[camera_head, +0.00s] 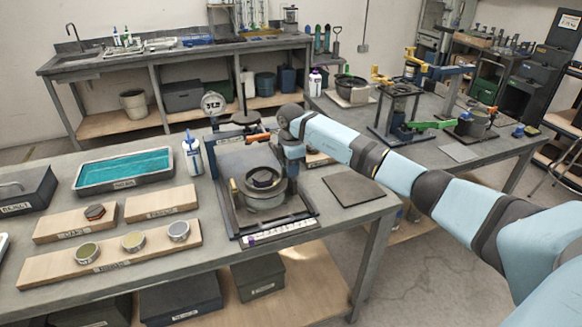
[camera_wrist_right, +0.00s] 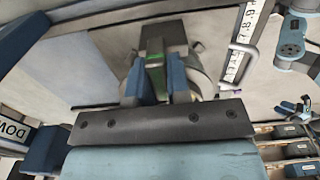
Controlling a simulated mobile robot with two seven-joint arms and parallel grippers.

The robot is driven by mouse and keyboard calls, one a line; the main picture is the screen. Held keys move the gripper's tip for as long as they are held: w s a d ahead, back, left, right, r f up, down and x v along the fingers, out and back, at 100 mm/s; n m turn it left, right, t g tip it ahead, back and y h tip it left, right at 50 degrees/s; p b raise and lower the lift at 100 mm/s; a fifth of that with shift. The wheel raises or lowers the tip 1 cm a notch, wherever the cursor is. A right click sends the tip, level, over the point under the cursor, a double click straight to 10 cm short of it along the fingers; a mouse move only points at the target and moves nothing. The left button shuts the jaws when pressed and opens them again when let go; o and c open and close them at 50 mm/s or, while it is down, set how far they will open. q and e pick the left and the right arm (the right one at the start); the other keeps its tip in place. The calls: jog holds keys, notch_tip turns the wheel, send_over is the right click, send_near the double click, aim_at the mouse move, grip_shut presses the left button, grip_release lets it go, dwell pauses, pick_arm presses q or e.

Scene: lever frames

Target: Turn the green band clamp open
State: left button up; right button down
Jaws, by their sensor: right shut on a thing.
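In the right wrist view my right gripper (camera_wrist_right: 156,85) has its two blue fingers closed on a green piece (camera_wrist_right: 155,76), which I take to be the green band clamp's lever. A grey round body shows just behind the fingers. In the head view my right arm reaches in from the right to the press-like fixture (camera_head: 230,190) on the near bench. My right gripper (camera_head: 291,162) points down beside the fixture's dark round vessel (camera_head: 262,182). The green piece is hidden there by my arm and gripper. My left gripper is not in view.
An orange handle (camera_head: 256,138) and a round gauge (camera_head: 213,103) are at the fixture's back. A white bottle (camera_head: 192,155) stands to its left. A dark flat plate (camera_head: 353,189) lies to its right. Another green lever (camera_head: 435,125) is on the right-hand bench.

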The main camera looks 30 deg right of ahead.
jog(key=n, duration=0.3)
jog(key=shift+n, duration=0.3)
jog(key=n, duration=0.4)
jog(key=shift+n, duration=0.3)
jog(key=n, duration=0.4)
jog(key=shift+d+n, duration=0.1)
jog(key=shift+n, duration=0.2)
jog(key=n, duration=0.4)
jog(key=shift+s+n+b, duration=0.1)
jog(key=shift+n+b, duration=0.2)
jog(key=shift+b, duration=0.1)
jog(key=c, duration=1.1)
grip_release()
jog(key=shift+r, duration=0.1)
